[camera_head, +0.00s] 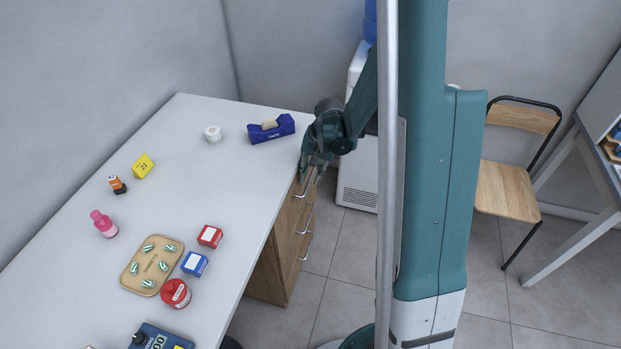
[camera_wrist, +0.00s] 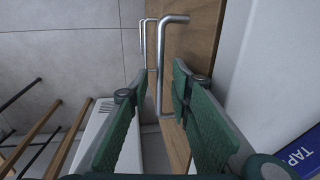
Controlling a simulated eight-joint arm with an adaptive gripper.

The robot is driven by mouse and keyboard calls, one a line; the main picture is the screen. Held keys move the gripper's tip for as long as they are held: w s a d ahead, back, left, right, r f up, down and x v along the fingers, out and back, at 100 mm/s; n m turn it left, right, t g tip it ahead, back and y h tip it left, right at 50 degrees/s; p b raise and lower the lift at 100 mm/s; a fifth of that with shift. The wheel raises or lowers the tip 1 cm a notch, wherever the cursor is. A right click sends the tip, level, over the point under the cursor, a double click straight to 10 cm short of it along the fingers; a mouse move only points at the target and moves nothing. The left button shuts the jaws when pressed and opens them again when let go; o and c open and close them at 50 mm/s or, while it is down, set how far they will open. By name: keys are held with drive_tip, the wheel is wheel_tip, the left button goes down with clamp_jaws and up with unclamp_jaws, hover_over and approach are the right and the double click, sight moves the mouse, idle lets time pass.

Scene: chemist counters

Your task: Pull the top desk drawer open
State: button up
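The wooden desk drawer unit (camera_head: 283,245) stands under the right end of the white desk, with several silver bar handles on its front. The drawers look shut. The top drawer handle (camera_wrist: 160,72) shows in the wrist view in front of the wooden drawer front (camera_wrist: 198,42). My gripper (camera_head: 313,168) is at the desk's right edge, at the height of the top drawer. In the wrist view my gripper (camera_wrist: 157,88) is open, its green fingers on either side of the handle's bar, with gaps visible. In the head view my gripper partly hides the top drawer.
The white desktop (camera_head: 225,185) holds a blue tape dispenser (camera_head: 271,129) near my gripper, plus a tray (camera_head: 135,275), small boxes and bottles farther left. A white water cooler (camera_head: 358,180) stands behind my arm. The tiled floor before the drawers (camera_head: 325,245) is clear.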

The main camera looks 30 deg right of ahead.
drive_tip(key=shift+f, duration=0.4)
drive_tip(key=shift+w+a, duration=0.1)
drive_tip(key=shift+c, duration=0.6)
clamp_jaws()
drive_tip(key=s+d+b, duration=0.2)
drive_tip(key=s+d, duration=2.2)
drive_tip(key=shift+s+d+b, duration=0.3)
drive_tip(key=shift+b, duration=0.05)
